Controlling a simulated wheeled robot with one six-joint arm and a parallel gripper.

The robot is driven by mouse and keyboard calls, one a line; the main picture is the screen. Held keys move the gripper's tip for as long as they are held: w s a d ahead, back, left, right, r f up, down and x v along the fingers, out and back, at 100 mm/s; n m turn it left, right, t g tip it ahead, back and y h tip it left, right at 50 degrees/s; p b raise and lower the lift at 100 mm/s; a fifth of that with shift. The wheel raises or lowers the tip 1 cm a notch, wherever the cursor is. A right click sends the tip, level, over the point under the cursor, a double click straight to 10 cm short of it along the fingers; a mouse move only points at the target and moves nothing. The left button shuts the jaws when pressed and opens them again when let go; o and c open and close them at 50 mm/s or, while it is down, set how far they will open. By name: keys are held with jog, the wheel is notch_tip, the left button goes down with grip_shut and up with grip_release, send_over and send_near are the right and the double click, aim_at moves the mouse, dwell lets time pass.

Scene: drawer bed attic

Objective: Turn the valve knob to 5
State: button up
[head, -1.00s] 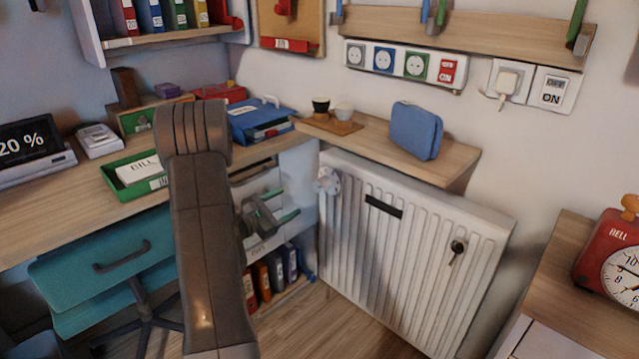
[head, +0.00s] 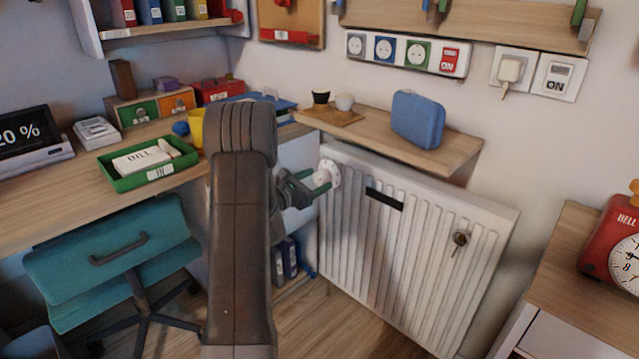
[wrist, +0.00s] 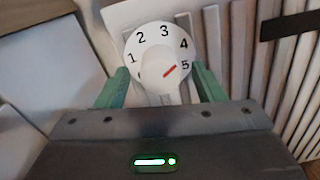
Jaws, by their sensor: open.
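The white valve knob (head: 327,174) is at the radiator's upper left corner. In the wrist view the knob (wrist: 155,62) has a dial numbered 1 to 5 and a red mark on the lower right of its cap. The mark slants up to the right and its outer end is nearest the 5; I cannot tell if it lines up exactly. My gripper (head: 303,186) is at the knob. In the wrist view the green fingers of my gripper (wrist: 160,82) are open, one on each side of the knob. I cannot tell whether they touch it.
The white radiator (head: 400,245) extends right from the knob. A wooden shelf (head: 455,150) above it holds a blue case (head: 417,119) and two cups. The desk (head: 60,205) and teal chair (head: 110,255) are at left. Open floor lies in front of the radiator.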

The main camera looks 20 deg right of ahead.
jog(key=shift+x, duration=1)
jog(key=c, duration=1)
jog(key=shift+o, duration=0.2)
jog(key=shift+f+m+b, duration=0.1)
jog(key=shift+m+b, duration=0.2)
jog(key=shift+b, duration=0.2)
